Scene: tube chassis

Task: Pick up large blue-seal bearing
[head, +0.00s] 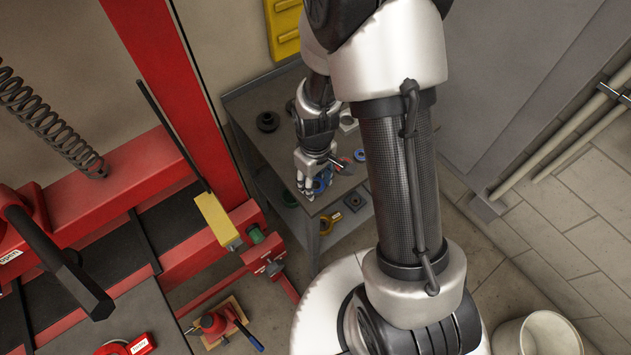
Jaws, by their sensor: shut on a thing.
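My gripper (311,190) is at the front left part of the grey workbench (268,150), pointing down. A smaller blue ring (360,155) lies on the bench to the right, apart from the gripper.
A black round part (267,121) lies at the back left of the bench and a dark flanged part (353,201) at the front right. A yellow part (329,223) sits on the lower shelf. A red press frame (200,100) stands close on the left.

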